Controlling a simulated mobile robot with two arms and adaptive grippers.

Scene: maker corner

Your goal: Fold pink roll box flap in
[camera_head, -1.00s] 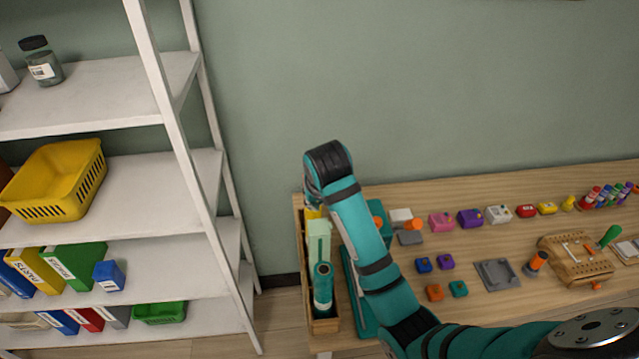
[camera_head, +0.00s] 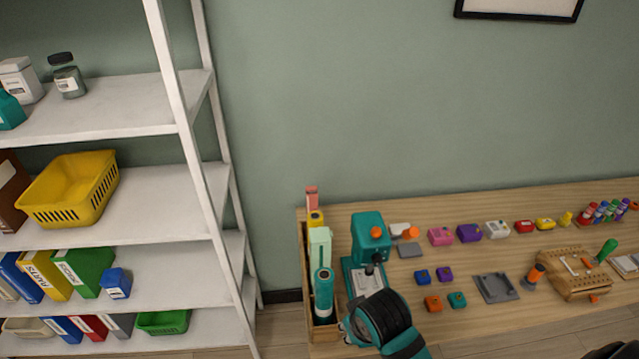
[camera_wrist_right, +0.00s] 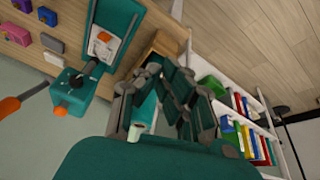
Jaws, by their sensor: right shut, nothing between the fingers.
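The pink roll box (camera_head: 312,197) stands upright at the far end of a narrow wooden bin (camera_head: 332,325) on the table's left end. It is small in the head view, and I cannot tell how its flap sits. My right gripper (camera_wrist_right: 163,78) is shut and empty in the wrist view. In the head view my right wrist is at the bottom, right of the bin's near end and apart from the pink box; its fingers are not clear there. My left gripper is not in view.
A yellow roll box (camera_head: 316,219), a mint box (camera_head: 320,250) and a teal roll (camera_head: 324,293) share the bin. A teal press (camera_head: 370,238) stands just right of it. Small coloured blocks lie farther right. A white shelf (camera_head: 190,190) stands left.

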